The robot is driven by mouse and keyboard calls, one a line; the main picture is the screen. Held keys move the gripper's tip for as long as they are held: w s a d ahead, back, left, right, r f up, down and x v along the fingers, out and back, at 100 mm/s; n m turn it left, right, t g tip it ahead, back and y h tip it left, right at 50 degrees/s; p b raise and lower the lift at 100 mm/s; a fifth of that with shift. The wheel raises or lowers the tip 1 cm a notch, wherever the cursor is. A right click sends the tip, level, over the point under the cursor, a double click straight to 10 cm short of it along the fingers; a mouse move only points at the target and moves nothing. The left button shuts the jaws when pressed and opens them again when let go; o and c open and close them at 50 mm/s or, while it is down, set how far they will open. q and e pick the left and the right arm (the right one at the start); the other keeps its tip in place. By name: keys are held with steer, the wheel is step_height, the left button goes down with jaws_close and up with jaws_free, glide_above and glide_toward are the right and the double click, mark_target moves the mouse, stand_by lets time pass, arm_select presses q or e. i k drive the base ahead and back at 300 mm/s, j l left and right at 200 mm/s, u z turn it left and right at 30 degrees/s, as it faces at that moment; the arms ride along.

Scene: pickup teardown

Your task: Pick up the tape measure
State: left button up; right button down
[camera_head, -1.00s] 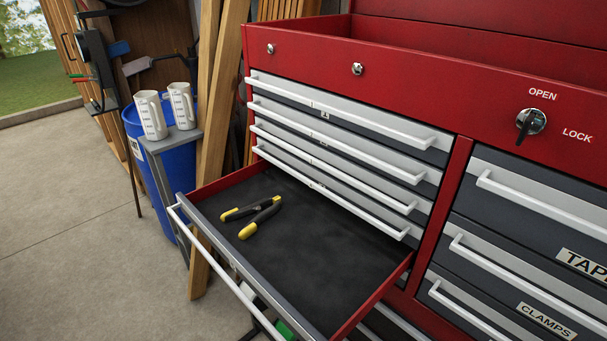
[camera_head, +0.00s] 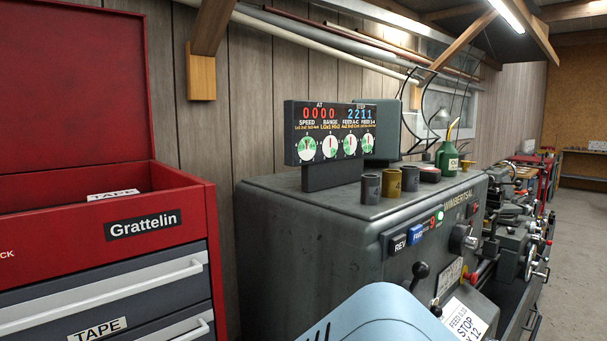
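No tape measure shows in this view. The red tool chest (camera_head: 215,235) stands at the left with its lid up. A drawer labelled TAPE (camera_head: 60,315) is shut, partly cut off by the lower left edge. Another white TAPE label (camera_head: 113,194) shows inside the open top of the chest; what else lies in there is hidden by the front wall. Neither of my grippers is in view.
A grey lathe (camera_head: 300,235) stands right of the chest, with a digital display (camera_head: 330,135), several small cups (camera_head: 392,182) and a green oil can (camera_head: 446,157) on top. Open floor (camera_head: 575,240) shows at the far right.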

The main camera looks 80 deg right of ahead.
mark_target(430, 175)
steer(key=k+j+z, duration=0.1)
steer(key=z, duration=3.15)
steer(key=k+l, duration=0.1)
steer(key=l, duration=0.55)
steer(key=l+z, duration=0.1)
steer(key=l, duration=0.55)
steer(key=k, duration=0.05)
